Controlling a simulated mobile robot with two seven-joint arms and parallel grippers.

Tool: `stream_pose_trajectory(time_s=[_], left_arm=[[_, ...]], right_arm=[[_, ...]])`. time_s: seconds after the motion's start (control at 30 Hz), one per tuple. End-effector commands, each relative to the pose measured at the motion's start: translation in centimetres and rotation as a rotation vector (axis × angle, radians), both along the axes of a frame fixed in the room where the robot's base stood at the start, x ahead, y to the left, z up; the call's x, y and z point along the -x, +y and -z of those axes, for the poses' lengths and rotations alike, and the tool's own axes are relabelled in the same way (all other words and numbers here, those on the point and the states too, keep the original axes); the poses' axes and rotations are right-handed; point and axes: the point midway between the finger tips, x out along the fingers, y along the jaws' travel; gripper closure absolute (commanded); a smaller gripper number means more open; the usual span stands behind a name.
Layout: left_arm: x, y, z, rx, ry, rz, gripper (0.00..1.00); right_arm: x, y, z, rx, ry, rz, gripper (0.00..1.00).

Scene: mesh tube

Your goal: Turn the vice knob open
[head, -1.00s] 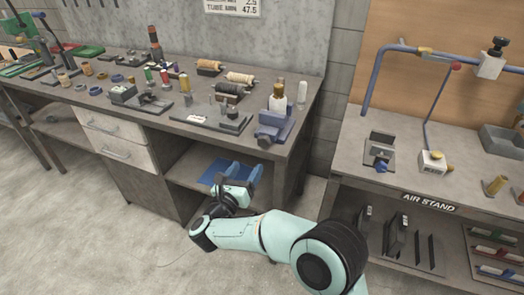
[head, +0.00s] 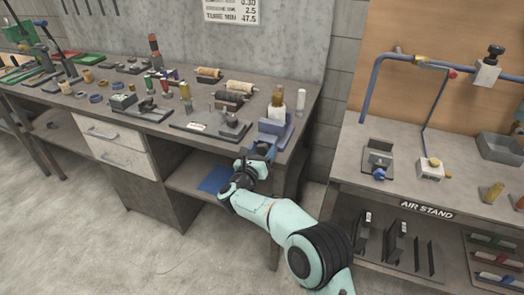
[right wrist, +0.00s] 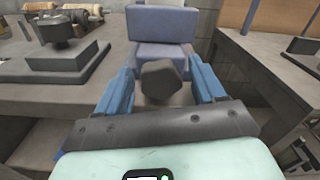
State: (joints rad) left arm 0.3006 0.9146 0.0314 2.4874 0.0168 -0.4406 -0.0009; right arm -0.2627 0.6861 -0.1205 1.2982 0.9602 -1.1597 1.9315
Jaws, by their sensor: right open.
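My right gripper (head: 262,150) is at the bench's front edge, at the vice. Its two blue fingers (right wrist: 162,92) are open, one on each side of the knob, with visible gaps. I cannot tell how deep the knob sits between them. In the head view the gripper hides the knob. My left gripper is not in view.
The workbench (head: 190,142) holds several tools and spools left of the vice. A dark plate with a fixture (right wrist: 62,50) lies close to the vice's left. The air stand (head: 400,186) is to the right, across a gap. A blue item (head: 215,180) lies on the shelf below.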

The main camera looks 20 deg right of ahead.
Motion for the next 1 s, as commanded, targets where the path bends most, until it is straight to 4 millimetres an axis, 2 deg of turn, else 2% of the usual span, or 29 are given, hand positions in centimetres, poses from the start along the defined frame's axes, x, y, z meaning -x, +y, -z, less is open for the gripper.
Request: stream_pose_trajectory(time_s=[0.17,0.2,0.37,0.73,1.0], left_arm=[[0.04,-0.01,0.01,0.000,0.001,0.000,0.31],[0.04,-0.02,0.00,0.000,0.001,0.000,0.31],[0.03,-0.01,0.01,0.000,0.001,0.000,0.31],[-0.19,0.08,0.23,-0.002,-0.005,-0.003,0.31],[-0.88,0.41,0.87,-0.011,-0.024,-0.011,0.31]], right_arm=[[-0.01,-0.03,0.02,0.000,0.000,0.000,0.31],[0.00,-0.02,0.02,0.000,0.000,0.000,0.35],[0.01,-0.02,0.01,0.000,0.000,0.000,0.87],[0.01,-0.01,0.03,0.030,0.030,0.000,0.87],[-0.01,0.00,0.06,0.147,0.148,0.000,0.87]])
